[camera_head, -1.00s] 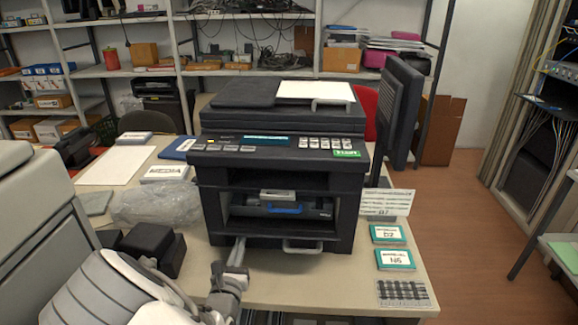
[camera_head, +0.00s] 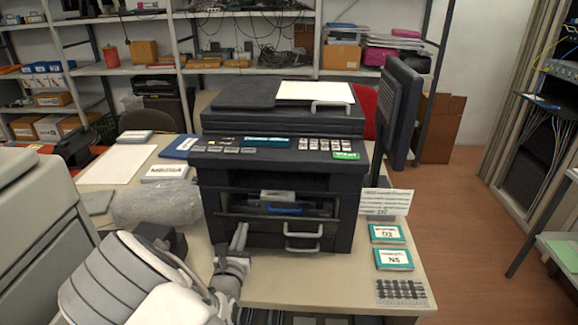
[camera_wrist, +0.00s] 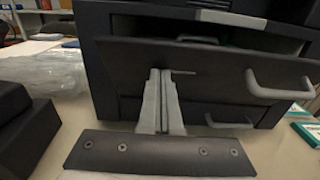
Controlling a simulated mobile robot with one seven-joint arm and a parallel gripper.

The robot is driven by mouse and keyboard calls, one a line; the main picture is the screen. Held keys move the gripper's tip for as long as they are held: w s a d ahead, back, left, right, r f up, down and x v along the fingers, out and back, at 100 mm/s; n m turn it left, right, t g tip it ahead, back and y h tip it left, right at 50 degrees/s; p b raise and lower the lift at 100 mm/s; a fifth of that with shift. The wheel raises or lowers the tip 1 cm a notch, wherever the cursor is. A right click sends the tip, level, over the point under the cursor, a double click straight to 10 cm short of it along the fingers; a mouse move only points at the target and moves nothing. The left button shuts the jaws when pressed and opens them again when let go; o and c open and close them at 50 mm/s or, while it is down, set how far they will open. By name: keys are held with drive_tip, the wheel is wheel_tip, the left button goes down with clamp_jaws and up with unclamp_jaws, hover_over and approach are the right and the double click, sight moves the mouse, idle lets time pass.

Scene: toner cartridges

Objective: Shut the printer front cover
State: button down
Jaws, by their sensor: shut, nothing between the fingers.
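The black printer (camera_head: 275,130) stands on the table. Its front cover (camera_head: 265,231) is part-way up, hiding the lower part of the front opening; the upper part is open. The cover's grey handle (camera_head: 303,234) shows on its right side, and in the wrist view the cover (camera_wrist: 215,80) is a tilted dark panel. My gripper (camera_head: 240,236) is shut and empty at the left part of the cover's outer face. In the wrist view its fingertips (camera_wrist: 160,73) are close against the cover; I cannot tell whether they touch. A toner cartridge (camera_head: 284,209) with a blue part shows inside.
A lower drawer handle (camera_head: 302,247) sits below the cover. Two teal boxes (camera_head: 387,234) (camera_head: 393,259) and a keypad (camera_head: 402,292) lie right of the printer. A clear plastic bag (camera_head: 155,203) and dark blocks (camera_wrist: 30,125) lie to the left. The table front is mostly clear.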

sight(243, 220)
drive_tip(key=shift+w+d+r, duration=0.1)
drive_tip(key=shift+w+r, duration=0.4)
drive_tip(key=shift+w, duration=0.35)
drive_tip(key=shift+w+d+r, duration=0.1)
drive_tip(key=shift+w+r, duration=0.1)
drive_tip(key=shift+w, duration=0.5)
drive_tip(key=shift+w+r, duration=0.15)
drive_tip(key=shift+w, duration=0.55)
drive_tip(key=s+p, duration=0.2)
drive_tip(key=s, duration=0.6)
drive_tip(key=shift+a, duration=0.3)
